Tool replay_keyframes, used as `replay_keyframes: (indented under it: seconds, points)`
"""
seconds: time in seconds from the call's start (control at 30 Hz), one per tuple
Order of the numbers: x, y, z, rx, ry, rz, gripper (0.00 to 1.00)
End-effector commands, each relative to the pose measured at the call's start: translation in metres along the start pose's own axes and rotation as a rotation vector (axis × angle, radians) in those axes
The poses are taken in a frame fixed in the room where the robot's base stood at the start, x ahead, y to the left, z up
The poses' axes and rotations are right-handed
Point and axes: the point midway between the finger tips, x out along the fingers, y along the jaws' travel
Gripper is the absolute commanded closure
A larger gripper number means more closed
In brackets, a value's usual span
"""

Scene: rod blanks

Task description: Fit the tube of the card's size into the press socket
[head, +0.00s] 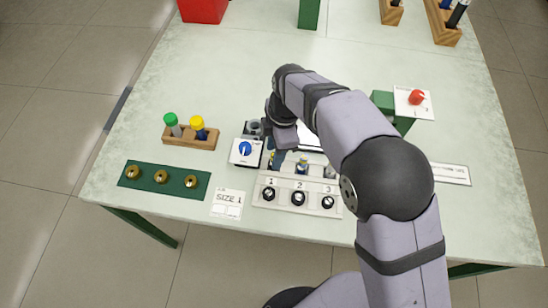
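The card (229,204) reads SIZE 1 and lies near the table's front edge. To its right is a pale rack (285,205) numbered 1, 2 and 3, with a dark round fitting in front of each number. Short tube-like pieces stand behind the numbers, one in the middle (303,165) and one at the right (330,171). My gripper (277,160) points down behind number 1, at the left piece; its fingers are too small and hidden to tell their state. A grey round fitting (254,128) shows behind the blue dial box; I cannot tell whether it is the press socket.
The white box with a blue dial (245,151) stands close left of my gripper. A wooden block (190,137) holds green- and yellow-capped pieces. A green plate (135,178) carries three brass rings. A green stand (383,103) and red knob (416,97) are right.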

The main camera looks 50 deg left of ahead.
Motion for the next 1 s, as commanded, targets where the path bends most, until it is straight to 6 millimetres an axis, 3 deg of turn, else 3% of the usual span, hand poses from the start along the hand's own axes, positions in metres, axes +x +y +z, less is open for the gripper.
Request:
replay_keyframes:
  seconds: [0.2,0.43,0.47,0.6,0.63,1.0]
  points:
    - [0.018,-0.001,0.001,0.001,0.0,-0.001,0.61]
    - [0.019,0.0,0.001,0.0,0.0,0.001,0.61]
    - [0.019,0.0,0.001,0.0,0.0,0.001,0.64]
    - [0.019,0.0,0.001,0.0,0.0,0.001,0.97]
    - [0.019,0.0,0.001,0.0,0.0,0.001,1.0]
    - [0.017,0.0,0.0,0.0,0.0,0.002,1.0]
